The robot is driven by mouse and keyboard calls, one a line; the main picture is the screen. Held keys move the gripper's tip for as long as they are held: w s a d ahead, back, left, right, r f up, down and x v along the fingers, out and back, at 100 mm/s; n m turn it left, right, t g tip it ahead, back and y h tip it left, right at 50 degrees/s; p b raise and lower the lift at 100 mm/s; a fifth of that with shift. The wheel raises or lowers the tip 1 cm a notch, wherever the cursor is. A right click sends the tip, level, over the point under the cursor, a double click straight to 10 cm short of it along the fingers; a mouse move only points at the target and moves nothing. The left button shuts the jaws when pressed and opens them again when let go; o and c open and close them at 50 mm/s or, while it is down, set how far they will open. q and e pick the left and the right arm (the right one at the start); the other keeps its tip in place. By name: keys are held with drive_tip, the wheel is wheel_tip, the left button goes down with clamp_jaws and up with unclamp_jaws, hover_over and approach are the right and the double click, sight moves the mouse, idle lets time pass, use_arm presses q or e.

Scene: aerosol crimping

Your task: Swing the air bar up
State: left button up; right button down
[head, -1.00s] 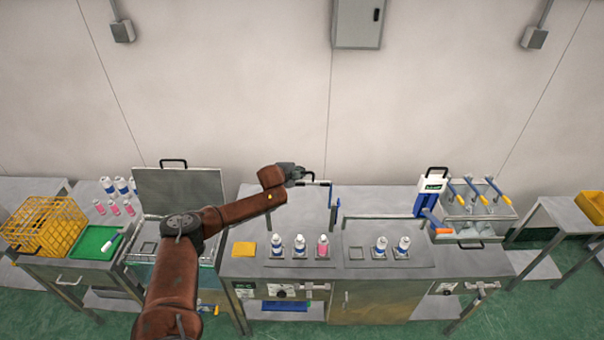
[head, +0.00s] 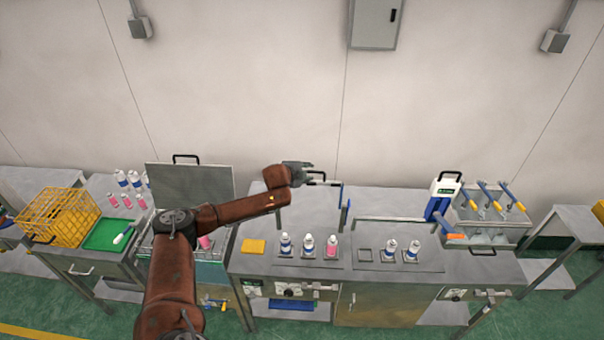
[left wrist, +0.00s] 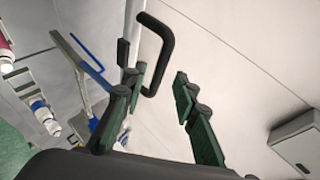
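A black U-shaped handle (head: 318,176) stands at the back of the middle bench, beside a blue upright post (head: 341,196). It seems to belong to the air bar, but the joint is too small to make out. My left gripper (head: 307,170) is at this handle. In the left wrist view the green-and-black fingers (left wrist: 160,85) are spread apart. The handle (left wrist: 163,45) rises large just beyond them, its lower end near the left fingertip. I cannot tell whether they touch. A grey bar with a blue edge (left wrist: 88,55) shows to the left. My right gripper is out of view.
Several bottles (head: 309,245) stand in holders at the bench front, near a yellow pad (head: 253,246). A raised grey lid (head: 190,188) is behind my left arm. A blue-and-white device (head: 442,196) stands to the right.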

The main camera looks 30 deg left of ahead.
use_arm(q)
drive_tip(key=v, duration=0.8)
